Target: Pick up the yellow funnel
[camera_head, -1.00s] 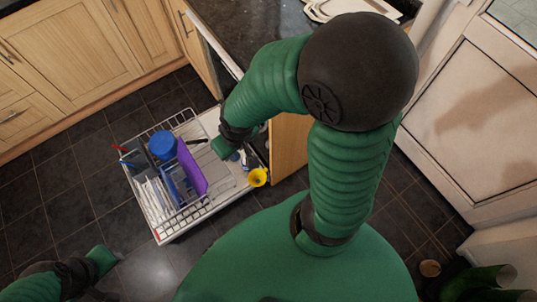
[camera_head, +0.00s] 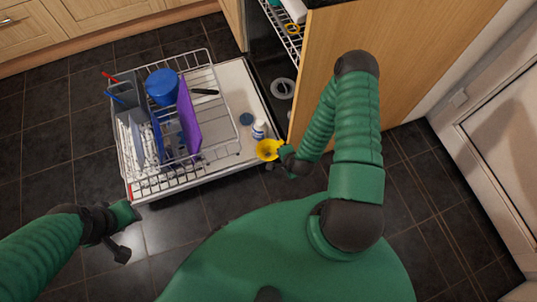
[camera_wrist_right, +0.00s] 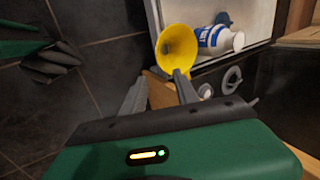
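The yellow funnel (camera_head: 267,150) is at the front right edge of the open dishwasher door, beside a blue-and-white bottle. In the right wrist view the funnel (camera_wrist_right: 177,46) shows its wide mouth, with its narrow end close to my right finger's tip. My right gripper (camera_head: 286,157) is just right of the funnel. In the wrist view the fingers of this gripper (camera_wrist_right: 161,77) are apart, with no clear grip on the funnel. My left gripper (camera_head: 122,234) is over the floor at the lower left, away from the funnel; its finger opening is unclear.
The dishwasher door (camera_head: 230,85) lies open, carrying a wire rack (camera_head: 222,100) with a blue container (camera_head: 162,86) and a purple board (camera_head: 188,115). The bottle (camera_head: 258,130) is close to the funnel. A wooden panel (camera_head: 390,65) stands behind my right arm. The dark floor in front is clear.

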